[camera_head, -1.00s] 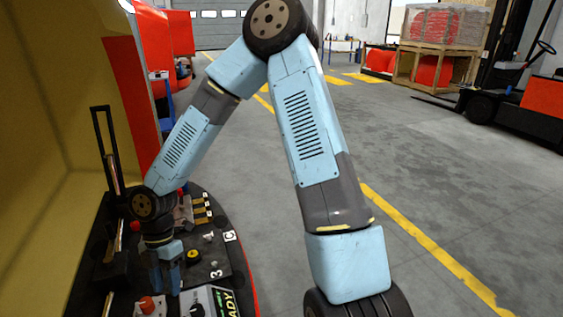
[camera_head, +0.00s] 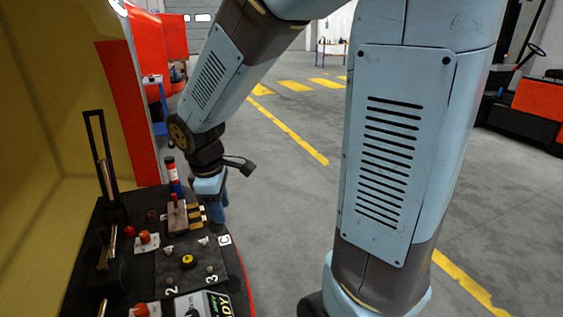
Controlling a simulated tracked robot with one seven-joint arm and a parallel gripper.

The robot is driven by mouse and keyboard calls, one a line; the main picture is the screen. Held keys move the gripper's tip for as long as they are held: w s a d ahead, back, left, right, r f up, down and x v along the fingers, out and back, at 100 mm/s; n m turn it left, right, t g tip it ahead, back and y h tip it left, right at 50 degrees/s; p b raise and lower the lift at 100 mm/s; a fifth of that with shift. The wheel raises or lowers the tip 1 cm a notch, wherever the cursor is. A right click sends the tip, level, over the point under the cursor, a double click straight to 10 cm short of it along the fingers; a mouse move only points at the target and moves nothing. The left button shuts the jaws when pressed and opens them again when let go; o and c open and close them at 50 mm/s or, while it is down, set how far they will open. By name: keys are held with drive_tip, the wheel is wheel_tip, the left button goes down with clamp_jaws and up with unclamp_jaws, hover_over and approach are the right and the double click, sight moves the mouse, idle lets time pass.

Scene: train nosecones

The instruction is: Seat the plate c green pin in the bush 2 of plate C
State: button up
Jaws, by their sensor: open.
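Plate C (camera_head: 207,285) is a dark plate at the lower left, with a white C label and the digits 2 and 3. Bush 2 (camera_head: 169,281) is a small dark round shape near the digit 2. A yellow ring (camera_head: 188,261) with a dark centre sits mid-plate. I cannot make out the green pin in this view. My gripper (camera_head: 219,212), with light blue fingers, points down beyond the plate's far side, near the console's right edge. It is open, and I see nothing held in it.
A block with a red-topped pin (camera_head: 176,212) and striped strips (camera_head: 199,215) stands close left of my gripper. Red buttons (camera_head: 145,237) and a tall black frame (camera_head: 101,155) stand further left. A READY panel (camera_head: 203,306) is in front. Open floor lies right.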

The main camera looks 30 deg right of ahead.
drive_tip(key=s+d+r+m+t+y, duration=0.1)
drive_tip(key=s+d+r+m+t, duration=0.3)
drive_tip(key=s+d+r+m, duration=0.6)
wheel_tip(320, 180, up, 4)
drive_tip(key=s+m, duration=0.1)
drive_tip(key=m, duration=0.1)
drive_tip(key=shift+s+m+t, duration=0.3)
idle(1.9)
